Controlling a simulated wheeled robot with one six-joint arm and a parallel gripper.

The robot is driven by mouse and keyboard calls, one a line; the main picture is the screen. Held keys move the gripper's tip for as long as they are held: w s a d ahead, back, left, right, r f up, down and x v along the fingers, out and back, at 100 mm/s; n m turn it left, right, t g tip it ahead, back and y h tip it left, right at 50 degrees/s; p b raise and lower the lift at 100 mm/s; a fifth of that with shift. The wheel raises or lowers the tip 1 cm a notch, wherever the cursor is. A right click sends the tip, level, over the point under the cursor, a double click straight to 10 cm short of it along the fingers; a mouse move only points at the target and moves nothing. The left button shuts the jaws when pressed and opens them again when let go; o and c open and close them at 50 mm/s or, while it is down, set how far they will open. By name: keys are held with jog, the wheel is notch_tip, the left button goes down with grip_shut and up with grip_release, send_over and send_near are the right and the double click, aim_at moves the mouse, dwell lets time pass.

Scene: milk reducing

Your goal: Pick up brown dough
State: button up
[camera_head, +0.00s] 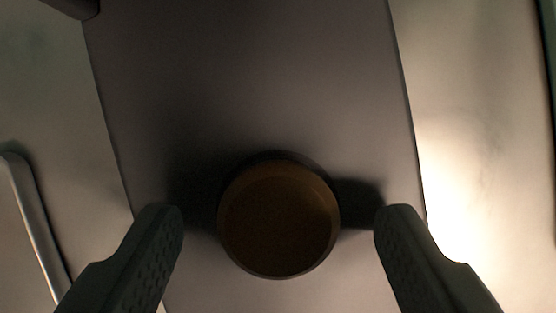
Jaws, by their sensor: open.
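The brown dough (278,222) is a round, dark brown piece with a slightly lighter rim. It sits on a dark grey board (250,80) in the lower middle of the view. My gripper (278,225) is open, with one dark textured finger to the left of the dough and one to the right. There is a clear gap between each finger and the dough, and neither touches it. The dough's shadow falls on the board on both sides. How high the fingertips are above the board is hard to tell.
A pale surface lies on both sides of the board, with a bright light patch (455,190) on the right. A grey curved rim (35,225) shows at the left edge. A dark rounded object (75,6) is cut off at the top left. The board beyond the dough is clear.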

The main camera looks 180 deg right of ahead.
jog(key=c, duration=1.2)
jog(key=shift+o, duration=0.2)
